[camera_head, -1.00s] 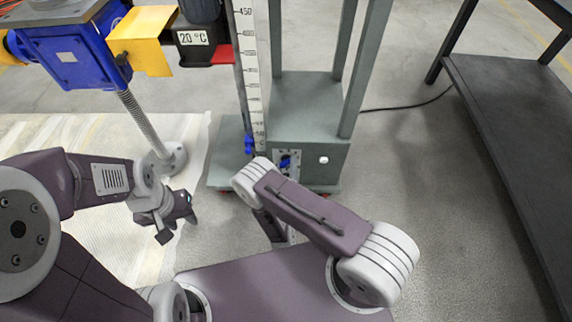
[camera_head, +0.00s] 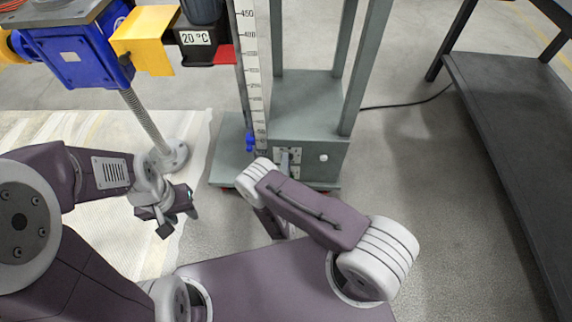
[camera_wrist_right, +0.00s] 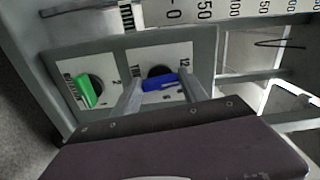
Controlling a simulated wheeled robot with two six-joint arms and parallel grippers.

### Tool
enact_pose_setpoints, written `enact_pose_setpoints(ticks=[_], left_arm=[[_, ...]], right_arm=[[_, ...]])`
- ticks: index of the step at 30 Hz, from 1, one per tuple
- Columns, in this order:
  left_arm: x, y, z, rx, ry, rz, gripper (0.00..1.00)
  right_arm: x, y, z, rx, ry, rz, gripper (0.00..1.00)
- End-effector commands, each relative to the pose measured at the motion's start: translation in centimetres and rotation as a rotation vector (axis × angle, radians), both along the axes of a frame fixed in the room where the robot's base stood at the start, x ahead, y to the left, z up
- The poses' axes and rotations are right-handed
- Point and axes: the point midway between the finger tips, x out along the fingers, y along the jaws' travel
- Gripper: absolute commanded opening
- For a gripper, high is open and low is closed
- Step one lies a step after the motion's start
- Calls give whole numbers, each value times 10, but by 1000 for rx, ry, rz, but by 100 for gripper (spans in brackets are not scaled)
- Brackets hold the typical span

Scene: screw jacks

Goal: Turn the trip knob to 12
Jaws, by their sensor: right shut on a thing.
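In the right wrist view, a blue knob (camera_wrist_right: 160,82) stands on a white dial plate with a "12" mark at its right. A green knob (camera_wrist_right: 86,92) stands on a similar plate to its left, with a "2" mark. My left gripper (camera_head: 180,220) is open and empty, apart from the panel.
The grey column base (camera_head: 300,110) carries a white scale (camera_head: 250,70) and a small blue part (camera_head: 249,141). A dark bench (camera_head: 510,130) stands at right.

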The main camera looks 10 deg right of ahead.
Motion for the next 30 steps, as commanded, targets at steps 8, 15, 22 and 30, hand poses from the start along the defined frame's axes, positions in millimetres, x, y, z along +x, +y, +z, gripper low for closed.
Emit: enact_pose_setpoints(ticks=[8,15,22,30], left_arm=[[0,0,0,0,0,0,36],[0,0,0,0,0,0,36],[0,0,0,0,0,0,36],[0,0,0,0,0,0,36]], right_arm=[[0,0,-1,-211,62,3,10],[0,0,-2,-339,99,3,10],[0,0,-2,-401,117,3,10],[0,0,-2,-421,124,4,10]])
